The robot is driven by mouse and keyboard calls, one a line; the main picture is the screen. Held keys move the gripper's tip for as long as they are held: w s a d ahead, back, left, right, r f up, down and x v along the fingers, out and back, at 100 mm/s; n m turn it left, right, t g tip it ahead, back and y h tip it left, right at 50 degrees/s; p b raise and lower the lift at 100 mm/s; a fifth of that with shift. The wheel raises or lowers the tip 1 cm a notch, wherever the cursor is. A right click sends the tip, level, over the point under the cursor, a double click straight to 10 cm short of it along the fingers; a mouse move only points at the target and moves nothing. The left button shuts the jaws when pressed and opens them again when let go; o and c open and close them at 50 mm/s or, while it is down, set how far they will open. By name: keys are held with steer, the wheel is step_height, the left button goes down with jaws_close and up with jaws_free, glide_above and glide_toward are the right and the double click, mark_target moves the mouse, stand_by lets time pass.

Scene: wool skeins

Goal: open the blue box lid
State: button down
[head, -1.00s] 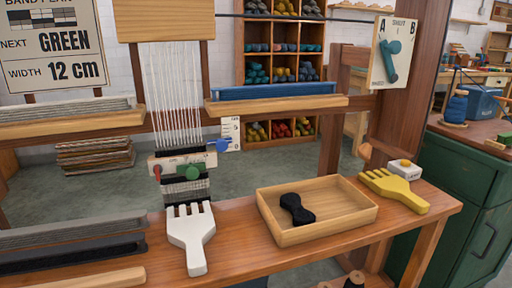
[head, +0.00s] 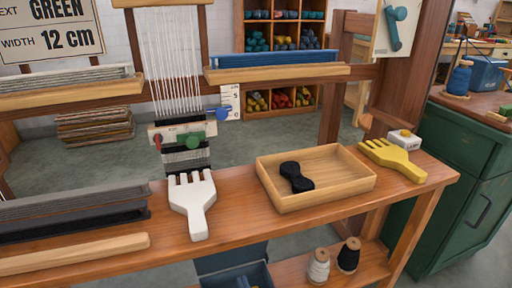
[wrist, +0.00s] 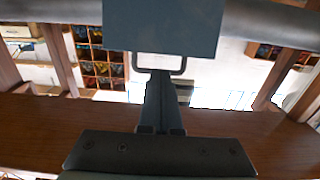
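The blue box (head: 262,272) is below the bench at the bottom edge of the head view, partly cut off. Its blue-grey lid (head: 232,258) stands raised at its far side, and the inside shows with small items in it. In the wrist view a blue-grey panel, seemingly the lid (wrist: 163,27), fills the top middle, with a U-shaped metal handle (wrist: 135,64) on its lower edge. My gripper (wrist: 160,72) has its dark fingers together at the handle's bar and looks shut on it. My gripper is outside the head view.
The wooden bench (head: 240,213) spans above the box and holds a white comb (head: 190,205), a wooden tray (head: 325,190) and a yellow comb (head: 395,160). Two spools, white (head: 318,268) and black (head: 348,256), stand on a low shelf right of the box. A green cabinet (head: 470,185) stands at right.

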steer(key=p+v, duration=0.3)
steer(key=v, duration=0.6)
steer(key=shift+s, duration=0.25)
steer(key=shift+d, duration=0.1)
